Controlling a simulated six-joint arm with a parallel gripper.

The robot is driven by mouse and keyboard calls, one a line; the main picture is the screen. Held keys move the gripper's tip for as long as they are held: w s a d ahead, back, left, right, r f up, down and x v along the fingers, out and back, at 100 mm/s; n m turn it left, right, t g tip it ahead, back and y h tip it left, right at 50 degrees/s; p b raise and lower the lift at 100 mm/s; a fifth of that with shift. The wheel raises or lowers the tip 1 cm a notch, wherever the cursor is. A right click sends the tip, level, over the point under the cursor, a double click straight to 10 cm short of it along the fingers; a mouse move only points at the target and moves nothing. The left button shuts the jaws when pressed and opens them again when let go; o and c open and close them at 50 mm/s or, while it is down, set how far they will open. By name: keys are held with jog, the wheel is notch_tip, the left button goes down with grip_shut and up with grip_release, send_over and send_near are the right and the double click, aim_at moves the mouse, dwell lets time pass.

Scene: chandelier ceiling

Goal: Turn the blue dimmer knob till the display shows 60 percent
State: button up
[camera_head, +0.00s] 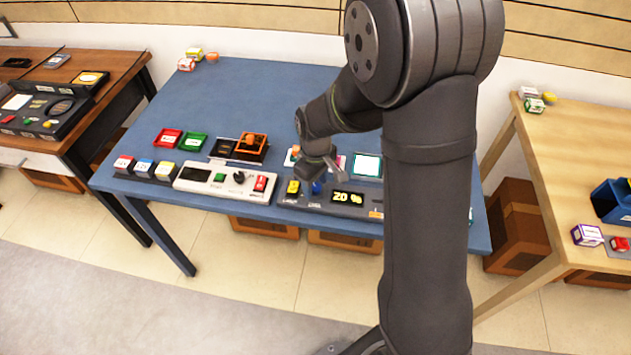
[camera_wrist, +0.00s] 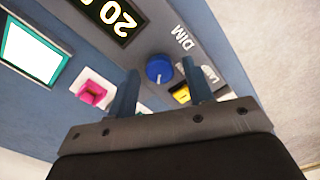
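The blue dimmer knob (camera_wrist: 159,69) sits on a grey panel (camera_wrist: 195,25) beside the label DIM. It also shows in the head view (camera_head: 317,188), partly covered by my gripper. The display (camera_head: 348,198) reads 20 %. In the wrist view the display (camera_wrist: 112,14) shows 20 in yellow on black. My gripper (camera_wrist: 158,85) is open, with its two fingers apart on either side of the knob as seen in the wrist view. I cannot tell whether either finger touches the knob.
A yellow switch (camera_wrist: 181,94) lies close to one finger. A pink button (camera_wrist: 92,93) on a white base and a lit screen (camera_wrist: 30,50) are nearby. A white control box (camera_head: 225,183) stands left of the panel on the blue table (camera_head: 285,95).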

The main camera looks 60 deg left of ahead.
jog(key=c, duration=0.9)
jog(key=shift+o, duration=0.2)
jog(key=shift+m, duration=0.4)
jog(key=m, duration=1.1)
jog(key=o, duration=1)
